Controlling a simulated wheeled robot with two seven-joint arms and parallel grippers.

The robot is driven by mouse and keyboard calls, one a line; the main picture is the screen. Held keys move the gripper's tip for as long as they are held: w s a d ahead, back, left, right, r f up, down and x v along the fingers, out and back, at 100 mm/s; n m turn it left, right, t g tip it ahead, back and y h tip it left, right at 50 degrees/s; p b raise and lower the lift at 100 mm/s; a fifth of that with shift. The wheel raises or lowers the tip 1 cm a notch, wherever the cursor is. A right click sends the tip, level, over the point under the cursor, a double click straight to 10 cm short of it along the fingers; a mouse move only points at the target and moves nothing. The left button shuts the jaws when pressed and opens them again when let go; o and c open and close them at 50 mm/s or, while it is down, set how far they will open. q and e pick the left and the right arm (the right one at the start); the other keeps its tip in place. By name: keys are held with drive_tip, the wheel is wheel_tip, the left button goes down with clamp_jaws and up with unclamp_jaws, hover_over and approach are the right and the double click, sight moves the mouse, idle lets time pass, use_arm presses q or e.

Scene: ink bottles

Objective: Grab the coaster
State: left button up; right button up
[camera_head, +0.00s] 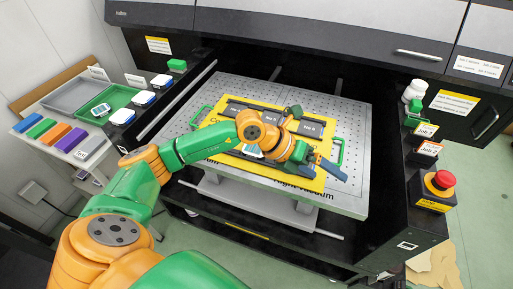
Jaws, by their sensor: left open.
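Several dark, flat, labelled squares that look like coasters sit in a yellow jig (216,125) on the perforated metal table (350,110). One dark square (234,107) shows at the back left of the jig, and another (309,128) at the back right. My left arm reaches across the jig from the left and hides much of its middle. My left gripper (328,168) is open over the right side of the jig, close above it. I cannot tell whether it touches a square. My right gripper is out of view.
A red stop button (444,179) and white bottle (414,91) are on the right panel. At the left, a shelf holds a green tray (119,98), a grey tray (68,96) and several coloured blocks. The printer housing overhangs the back.

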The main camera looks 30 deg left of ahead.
sight(255, 149)
use_arm(q)
drive_tip(key=a+y, duration=0.1)
drive_tip(key=a, duration=0.2)
drive_tip(key=w+a+f+y, duration=0.1)
drive_tip(key=a+y, duration=0.1)
drive_tip(key=a, duration=0.1)
drive_tip(key=a+f+y, duration=0.1)
drive_tip(key=a, duration=0.2)
drive_tip(key=shift+w+a+n+y, duration=0.3)
drive_tip(key=shift+w+n+y, duration=0.1)
drive_tip(key=a+y, duration=0.1)
drive_tip(key=a, duration=0.2)
drive_tip(key=a+n+y, duration=0.1)
drive_tip(key=a+y, duration=0.1)
drive_tip(key=a, duration=0.2)
drive_tip(key=a+n+g+y, duration=0.1)
drive_tip(key=a, duration=0.3)
drive_tip(key=shift+s+a+r+y, duration=0.15)
drive_tip(key=shift+r+y, duration=0.15)
drive_tip(key=shift+y, duration=0.1)
drive_tip(key=shift+f+p, duration=0.35)
drive_tip(key=shift+p, duration=0.1)
drive_tip(key=p+x, duration=0.2)
drive_tip(key=x, duration=0.4)
drive_tip(key=c, duration=1.2)
drive_tip(key=shift+r+b, duration=0.1)
drive_tip(key=shift+b, duration=0.2)
